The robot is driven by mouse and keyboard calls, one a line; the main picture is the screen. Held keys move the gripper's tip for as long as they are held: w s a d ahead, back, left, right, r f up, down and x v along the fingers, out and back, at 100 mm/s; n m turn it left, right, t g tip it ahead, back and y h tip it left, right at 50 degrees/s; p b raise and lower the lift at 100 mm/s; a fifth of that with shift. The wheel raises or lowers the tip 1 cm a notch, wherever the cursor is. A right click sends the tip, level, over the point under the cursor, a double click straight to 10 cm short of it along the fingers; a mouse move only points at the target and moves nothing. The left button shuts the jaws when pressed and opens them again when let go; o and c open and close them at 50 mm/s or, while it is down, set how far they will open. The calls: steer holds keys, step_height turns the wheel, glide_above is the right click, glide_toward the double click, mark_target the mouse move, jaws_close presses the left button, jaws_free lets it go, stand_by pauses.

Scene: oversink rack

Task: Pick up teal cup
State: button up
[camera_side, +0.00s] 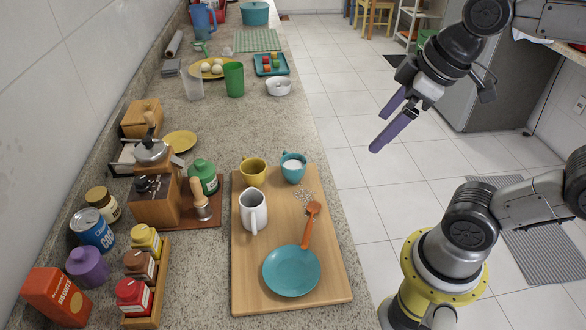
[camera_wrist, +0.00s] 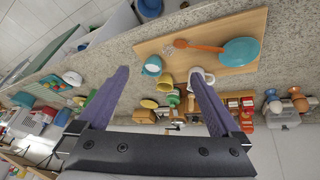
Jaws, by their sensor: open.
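The teal cup (camera_side: 293,168) stands upright near the top right corner of the wooden board (camera_side: 250,290), with something whitish inside it. In the wrist view the teal cup (camera_wrist: 152,66) shows between and beyond my finger tips. A yellow cup (camera_side: 252,172) stands just left of it, and a white mug (camera_side: 253,212) stands in front. My gripper (camera_side: 384,122) is open and empty. It hangs to the right of the counter and above the teal cup, well apart from it. In the wrist view my gripper (camera_wrist: 158,78) shows both purple fingers spread.
On the board lie a teal plate (camera_side: 291,271) and an orange spoon (camera_side: 309,225). A moka pot (camera_side: 150,150), a coffee grinder (camera_side: 154,200) and a spice rack (camera_side: 150,300) stand to the left. The counter beyond the board is clear up to a white bowl (camera_side: 278,86).

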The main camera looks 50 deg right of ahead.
steer(key=w+r+n+g, duration=0.1)
steer(key=w+r+n, duration=0.1)
steer(key=w, duration=0.3)
steer(key=n+g, duration=0.3)
steer(key=g, duration=0.1)
glide_above(293, 161)
steer(key=s+a, duration=0.2)
step_height(293, 161, down, 6)
steer(key=shift+w+d+f, duration=0.1)
steer(key=shift+w+f, duration=0.1)
steer(key=shift+f, duration=3.3)
steer(key=shift+w+d+f, duration=0.1)
steer(key=shift+w+f, duration=0.05)
steer(key=shift+f, duration=3.3)
steer(key=shift+c, duration=0.2)
steer(key=c, duration=1.4)
